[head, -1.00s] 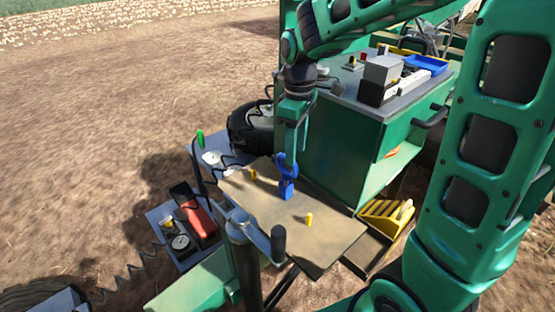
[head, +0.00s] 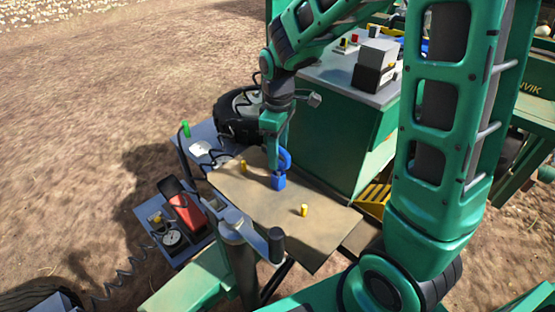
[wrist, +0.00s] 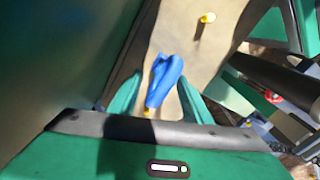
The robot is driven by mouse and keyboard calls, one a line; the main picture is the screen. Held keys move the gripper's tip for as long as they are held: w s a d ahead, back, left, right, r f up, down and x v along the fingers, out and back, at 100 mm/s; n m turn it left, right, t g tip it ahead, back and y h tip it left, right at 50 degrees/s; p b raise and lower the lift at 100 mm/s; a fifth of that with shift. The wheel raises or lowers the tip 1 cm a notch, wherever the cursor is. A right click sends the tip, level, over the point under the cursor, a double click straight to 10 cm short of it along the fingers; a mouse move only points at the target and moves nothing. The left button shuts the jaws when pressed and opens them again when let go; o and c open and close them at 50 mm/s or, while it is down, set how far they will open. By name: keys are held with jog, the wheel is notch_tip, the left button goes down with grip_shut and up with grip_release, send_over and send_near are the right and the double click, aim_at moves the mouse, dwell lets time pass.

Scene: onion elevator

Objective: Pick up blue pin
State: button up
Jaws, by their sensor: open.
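The blue pin (head: 279,180) stands on the tan board (head: 240,203), with a loop-shaped upper part. In the wrist view the blue pin (wrist: 163,80) lies between the two green fingers. My gripper (head: 275,150) is above and around the pin's upper part in the head view. In the wrist view my gripper (wrist: 155,95) has its fingers apart, one on each side of the pin, with a gap to the right finger. Whether the left finger touches the pin I cannot tell.
Yellow pegs stand on the board, one (head: 304,210) right of the pin and one (head: 243,165) left of it. A green cabinet (head: 335,135) rises close behind. A red device (head: 187,213) is at left.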

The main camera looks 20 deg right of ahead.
jog(key=shift+a+f, duration=0.1)
jog(key=shift+f, duration=1.5)
grip_shut()
jog(key=shift+r, duration=0.15)
notch_tip(320, 180, up, 18)
